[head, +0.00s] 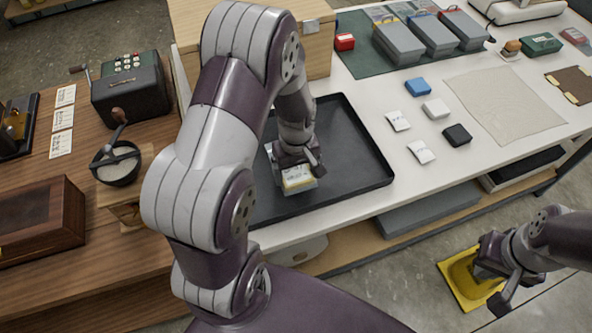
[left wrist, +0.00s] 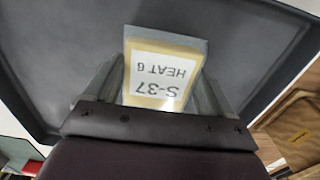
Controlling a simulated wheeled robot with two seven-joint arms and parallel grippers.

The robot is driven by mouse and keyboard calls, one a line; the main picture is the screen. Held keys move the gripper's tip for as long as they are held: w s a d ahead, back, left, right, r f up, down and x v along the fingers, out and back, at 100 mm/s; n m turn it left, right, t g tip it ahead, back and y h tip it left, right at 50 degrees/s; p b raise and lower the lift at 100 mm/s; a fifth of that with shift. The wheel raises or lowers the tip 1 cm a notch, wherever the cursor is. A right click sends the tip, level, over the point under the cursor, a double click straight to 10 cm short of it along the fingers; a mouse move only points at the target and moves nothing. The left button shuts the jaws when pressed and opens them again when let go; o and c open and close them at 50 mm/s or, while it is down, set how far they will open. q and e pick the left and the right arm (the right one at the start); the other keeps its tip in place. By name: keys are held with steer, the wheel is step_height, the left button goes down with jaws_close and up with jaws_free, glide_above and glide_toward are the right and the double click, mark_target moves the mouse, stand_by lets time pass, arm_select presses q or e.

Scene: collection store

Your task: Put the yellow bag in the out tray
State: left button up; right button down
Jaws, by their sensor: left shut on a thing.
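The yellow bag (head: 298,179) has a white label and a clear or greyish edge. My left gripper (head: 297,170) is shut on it, over the left part of a black rectangular tray (head: 350,180). In the left wrist view the bag (left wrist: 165,72) sits between the two fingers, its label reading "S-37 HEAT 6" upside down, with the dark tray floor (left wrist: 60,50) behind it. I cannot tell whether the bag touches the tray floor. No marking on the tray is visible. My right gripper (head: 500,280) is low at the right, away from the tray; its fingers are unclear.
A wooden box (head: 310,45) stands behind the tray. Small white, blue and black items (head: 432,108) lie to its right, beside a beige cloth (head: 505,103). Grey boxes (head: 432,32) stand at the back. A yellow object (head: 452,272) lies low beside my right gripper.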

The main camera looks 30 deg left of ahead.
arm_select(q)
steer(key=shift+w+f, duration=0.1)
steer(key=shift+f, duration=0.8)
steer(key=o, duration=1)
steer(key=shift+f, duration=0.15)
step_height(320, 180, up, 12)
steer(key=s+d+m, duration=0.2)
steer(key=m, duration=0.1)
steer(key=s+d+m+t, duration=0.1)
steer(key=s+d+m, duration=0.1)
steer(key=s+m, duration=0.1)
steer(key=s+d+m, duration=0.2)
steer(key=m, duration=0.2)
steer(key=shift+s+b, duration=0.3)
steer(key=shift+s, duration=0.1)
